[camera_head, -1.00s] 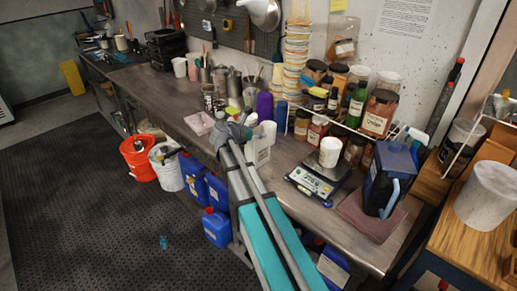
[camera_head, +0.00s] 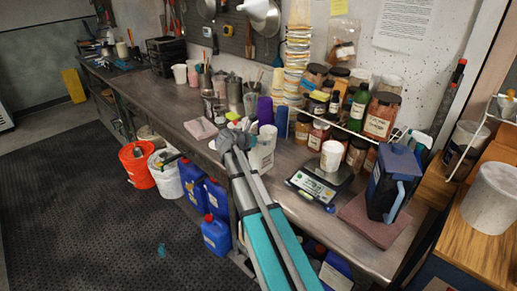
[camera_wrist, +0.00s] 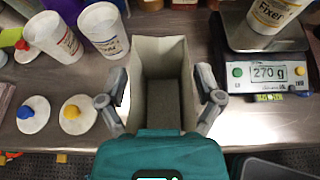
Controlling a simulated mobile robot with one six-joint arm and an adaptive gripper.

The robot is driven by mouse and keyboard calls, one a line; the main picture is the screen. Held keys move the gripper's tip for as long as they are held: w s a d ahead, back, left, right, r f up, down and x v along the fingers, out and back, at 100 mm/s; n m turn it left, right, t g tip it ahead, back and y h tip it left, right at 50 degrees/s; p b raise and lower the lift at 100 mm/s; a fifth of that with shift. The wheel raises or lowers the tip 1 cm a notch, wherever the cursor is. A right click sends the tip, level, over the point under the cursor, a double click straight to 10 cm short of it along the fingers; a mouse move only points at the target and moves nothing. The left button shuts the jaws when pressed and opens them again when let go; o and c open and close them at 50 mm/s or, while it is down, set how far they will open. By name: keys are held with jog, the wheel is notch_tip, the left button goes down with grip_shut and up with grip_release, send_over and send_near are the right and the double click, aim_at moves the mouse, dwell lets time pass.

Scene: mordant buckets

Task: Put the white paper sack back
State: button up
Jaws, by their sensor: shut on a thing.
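The white paper sack (camera_wrist: 185,50) is upright in the wrist view, its top open and grey inside. My gripper (camera_wrist: 161,97) has one finger on each side of it and is shut on it. In the head view the sack (camera_head: 264,153) shows partly behind my gripper (camera_head: 240,140), over the front part of the bench. I cannot tell whether its base touches the bench.
Two white cups (camera_wrist: 103,30) and lids with coloured knobs (camera_wrist: 78,113) lie left of the sack. A scale (camera_wrist: 262,75) bearing a white tub (camera_wrist: 272,12) stands to the right. Jars (camera_head: 380,115) line the bench's back. Buckets (camera_head: 136,166) stand on the floor.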

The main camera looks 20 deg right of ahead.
jog(key=shift+w+d+f+b, duration=0.1)
jog(key=shift+d+f+b, duration=0.05)
jog(key=shift+f+b, duration=1.45)
jog(key=shift+f, duration=0.2)
jog(key=o, duration=1.1)
jog(key=shift+c, duration=0.2)
jog(key=shift+r, duration=0.2)
jog(key=p+v, duration=0.5)
jog(key=v, duration=0.7)
jog(key=shift+f, duration=0.1)
